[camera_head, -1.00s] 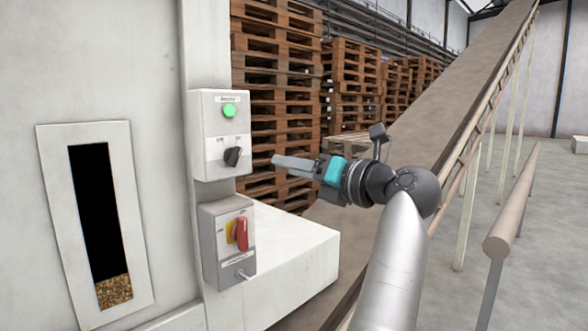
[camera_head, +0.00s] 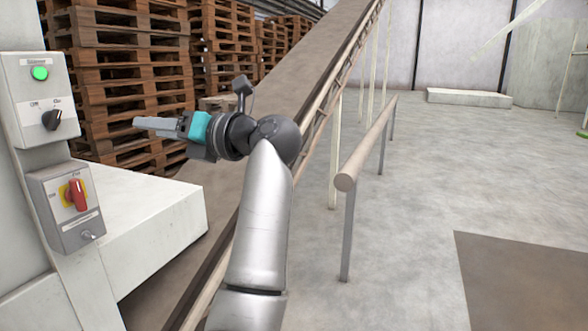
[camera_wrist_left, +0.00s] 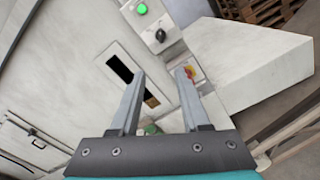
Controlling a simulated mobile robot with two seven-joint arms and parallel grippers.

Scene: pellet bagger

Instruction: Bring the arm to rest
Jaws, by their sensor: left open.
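My left arm (camera_head: 262,215) rises from the bottom of the head view and bends left at the wrist. My left gripper (camera_head: 140,124) points left toward the control boxes and is apart from them. In the left wrist view its two fingers (camera_wrist_left: 158,88) stand apart with nothing between them. The upper control box (camera_head: 38,98) has a lit green lamp (camera_head: 40,73) and a black rotary switch (camera_head: 52,119). The lower box (camera_head: 65,207) has a red rotary handle (camera_head: 77,194) on a yellow plate. My right gripper is not in view.
A white block (camera_head: 150,225) juts out below the boxes. An inclined conveyor (camera_head: 310,75) runs up behind my arm. A handrail (camera_head: 346,182) stands right of my arm. Stacked pallets (camera_head: 130,70) stand behind. The floor (camera_head: 430,180) at right is mostly clear.

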